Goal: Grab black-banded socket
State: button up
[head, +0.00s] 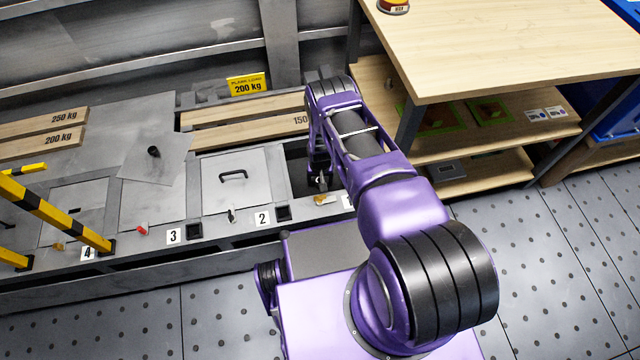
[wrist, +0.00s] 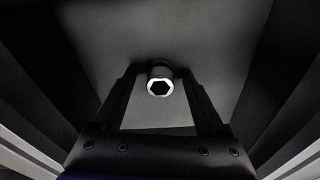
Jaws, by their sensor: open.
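In the wrist view, a socket (wrist: 160,72) with a bright rim and a dark hexagonal opening stands on a grey surface, its opening facing the camera. A dark band seems to ring its far part, though shadow makes this hard to tell. My gripper (wrist: 161,69) is open, with one finger on each side of the socket. I cannot tell whether either finger touches it. In the head view, my gripper (head: 320,181) reaches down into a dark open bay beside the hatch marked 2. The socket is hidden there.
Dark walls flank the gripper closely in the wrist view. A closed hatch (head: 236,184) with a handle lies left of the bay. A small black cylinder (head: 153,151) stands on a grey plate farther left. A wooden shelf unit (head: 480,60) stands to the right.

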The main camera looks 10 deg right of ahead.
grip_shut()
dwell(0.3)
